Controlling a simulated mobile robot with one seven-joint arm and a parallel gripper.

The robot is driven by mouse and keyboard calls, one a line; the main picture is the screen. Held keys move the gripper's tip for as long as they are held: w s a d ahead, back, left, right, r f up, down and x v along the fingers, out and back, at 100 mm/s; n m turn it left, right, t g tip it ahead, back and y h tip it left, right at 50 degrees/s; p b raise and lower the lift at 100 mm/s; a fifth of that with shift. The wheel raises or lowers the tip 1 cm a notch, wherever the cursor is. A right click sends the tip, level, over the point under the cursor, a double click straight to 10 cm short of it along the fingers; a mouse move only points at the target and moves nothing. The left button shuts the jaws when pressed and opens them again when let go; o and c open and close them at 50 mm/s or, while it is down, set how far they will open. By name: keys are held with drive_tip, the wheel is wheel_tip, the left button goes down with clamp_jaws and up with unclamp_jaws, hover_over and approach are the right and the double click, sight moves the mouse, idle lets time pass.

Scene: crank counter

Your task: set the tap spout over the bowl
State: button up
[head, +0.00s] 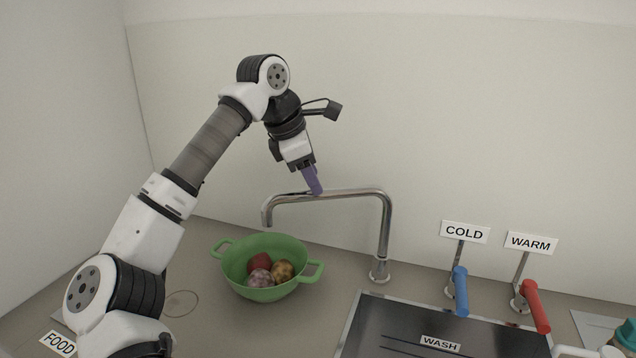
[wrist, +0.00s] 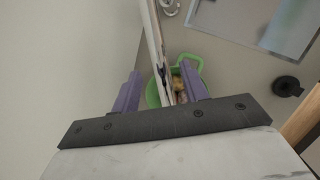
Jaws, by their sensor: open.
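The chrome tap spout (head: 345,194) rises from its base at the back of the counter and reaches left, its down-turned end above the back part of the green bowl (head: 232,281) in the head view. My gripper (head: 316,188) points down at the middle of the spout's horizontal tube. In the wrist view the spout (wrist: 157,40) runs between the two purple fingers of my open gripper (wrist: 161,83), with gaps beside it. The bowl (wrist: 196,60) shows below; the spout's outlet is hidden there. I cannot tell whether a finger touches the tube.
The bowl holds three round items. A sink (head: 400,325) labelled WASH lies front right. A blue COLD handle (head: 461,291) and a red WARM handle (head: 536,306) stand behind it. A FOOD label (head: 58,343) is front left. The wall is close behind the tap.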

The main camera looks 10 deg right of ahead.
drive_tip(key=shift+p+x, duration=0.3)
drive_tip(key=shift+x, duration=1.55)
clamp_jaws()
